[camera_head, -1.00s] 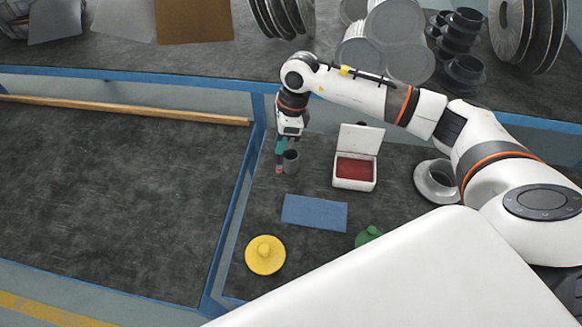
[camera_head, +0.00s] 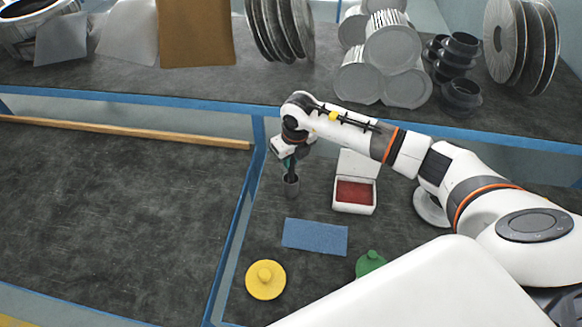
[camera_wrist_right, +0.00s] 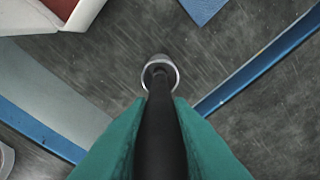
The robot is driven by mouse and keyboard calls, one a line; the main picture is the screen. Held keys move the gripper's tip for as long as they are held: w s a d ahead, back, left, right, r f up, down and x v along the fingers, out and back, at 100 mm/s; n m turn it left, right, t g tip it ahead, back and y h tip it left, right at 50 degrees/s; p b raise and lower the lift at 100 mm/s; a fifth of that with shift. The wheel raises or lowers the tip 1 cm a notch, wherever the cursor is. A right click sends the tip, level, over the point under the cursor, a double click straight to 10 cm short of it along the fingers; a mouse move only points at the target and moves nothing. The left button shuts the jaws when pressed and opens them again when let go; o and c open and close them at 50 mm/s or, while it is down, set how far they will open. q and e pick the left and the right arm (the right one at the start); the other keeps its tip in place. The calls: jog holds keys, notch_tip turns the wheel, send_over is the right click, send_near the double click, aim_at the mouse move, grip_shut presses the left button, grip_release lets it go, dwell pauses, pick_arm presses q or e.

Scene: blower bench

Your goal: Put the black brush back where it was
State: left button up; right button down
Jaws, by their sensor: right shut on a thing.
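My right gripper (camera_head: 289,163) is shut on the black brush (camera_wrist_right: 160,130), its green fingers on either side of the dark shaft in the right wrist view. A grey cup (camera_head: 291,188) stands on the dark bench right below the gripper. In the right wrist view the brush's far end meets the light rim of the cup (camera_wrist_right: 160,61). The brush lines up with the cup's mouth; how deep it sits inside is hidden. My left gripper is not in view.
An open white box (camera_head: 354,208) with a red inside stands right of the cup. A blue cloth (camera_head: 315,237), a yellow lidded thing (camera_head: 265,280) and a green one (camera_head: 370,264) lie nearer. A blue rail (camera_head: 238,215) runs left of the cup.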

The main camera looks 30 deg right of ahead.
aim_at(291, 177)
notch_tip(291, 177, down, 3)
jog(key=shift+f+p, duration=0.15)
jog(key=shift+p, duration=0.3)
jog(key=shift+f, duration=0.4)
jog(key=shift+f, duration=0.15)
jog(key=c, duration=1.3)
grip_release()
